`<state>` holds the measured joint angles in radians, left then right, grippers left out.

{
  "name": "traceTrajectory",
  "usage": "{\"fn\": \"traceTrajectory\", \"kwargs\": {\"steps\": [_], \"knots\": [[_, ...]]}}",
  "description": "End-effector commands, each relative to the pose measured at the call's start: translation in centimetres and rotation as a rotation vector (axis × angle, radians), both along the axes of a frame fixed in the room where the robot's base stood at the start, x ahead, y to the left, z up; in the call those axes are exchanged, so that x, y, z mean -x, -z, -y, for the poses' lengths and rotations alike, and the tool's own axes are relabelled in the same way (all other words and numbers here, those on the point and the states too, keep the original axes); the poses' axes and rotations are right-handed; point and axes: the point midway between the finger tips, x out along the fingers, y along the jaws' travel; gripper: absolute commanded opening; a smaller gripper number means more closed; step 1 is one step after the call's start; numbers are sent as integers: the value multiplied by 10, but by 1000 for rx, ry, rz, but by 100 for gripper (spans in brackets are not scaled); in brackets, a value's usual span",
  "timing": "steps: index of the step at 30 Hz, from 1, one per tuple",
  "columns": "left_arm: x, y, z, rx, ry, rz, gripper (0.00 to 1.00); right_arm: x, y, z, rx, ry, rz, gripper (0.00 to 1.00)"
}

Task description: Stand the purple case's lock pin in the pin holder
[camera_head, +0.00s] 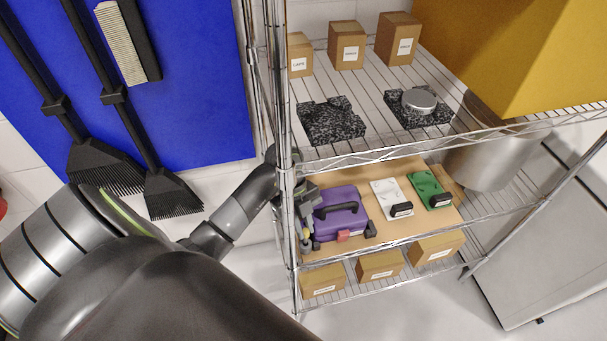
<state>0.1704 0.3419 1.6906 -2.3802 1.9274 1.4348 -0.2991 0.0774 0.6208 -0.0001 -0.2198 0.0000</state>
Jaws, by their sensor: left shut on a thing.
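The purple case (347,222) lies on the wooden board of the middle shelf, with a black handle on top and a small red part at its front edge. My left gripper (305,226) is at the left end of the case, close beside the shelf post. It is shut on a small, partly hidden thing with a grey and yellowish end, which looks like the lock pin (306,241). I cannot tell whether this touches the case. I cannot clearly make out the pin holder. My right gripper is not in view.
A white block (385,190) and a green block (425,181), each with a black part, lie right of the case. Wire shelf posts (287,210) stand close to my left arm. Cardboard boxes (322,280) sit below; dark speckled blocks (331,124) are above.

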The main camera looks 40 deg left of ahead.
Motion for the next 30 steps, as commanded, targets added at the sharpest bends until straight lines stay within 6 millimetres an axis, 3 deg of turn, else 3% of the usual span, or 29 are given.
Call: {"fn": "traceTrajectory", "kwargs": {"steps": [30], "knots": [[0, 6, 0, 1, -1, -1, 0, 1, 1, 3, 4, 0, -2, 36]]}}
